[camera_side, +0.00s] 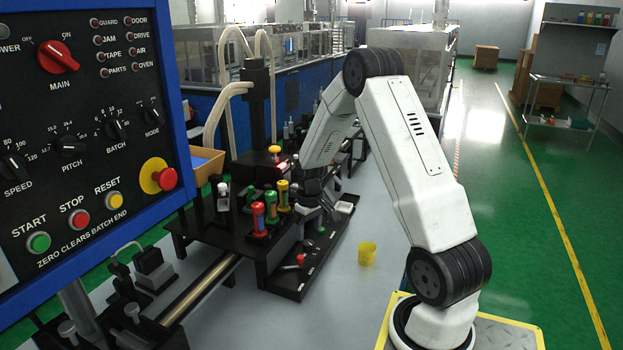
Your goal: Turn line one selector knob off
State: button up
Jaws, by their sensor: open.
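No knob with a readable "line one" label shows. The control panel (105,160) at the left carries a red MAIN selector knob (58,57) with OFF and ON marked above it; I cannot tell surely which mark it points to. Black SPEED (14,168), PITCH (70,145), BATCH (116,130) and MODE (152,116) knobs sit below it. My gripper (318,208) is low at the black work fixture (262,262), well right of the panel. Its fingers are small and partly lost among the dark parts there; nothing clearly shows between them.
Red, green and yellow handled pieces (271,207) stand upright on the fixture, close left of my gripper. A yellow cup (367,253) stands on the grey surface to the right. A black post with pale hoses (257,100) rises behind. A cardboard box (205,165) sits behind the panel.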

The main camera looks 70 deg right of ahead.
aim_at(309, 243)
jog(key=shift+f, duration=2.3)
grip_shut()
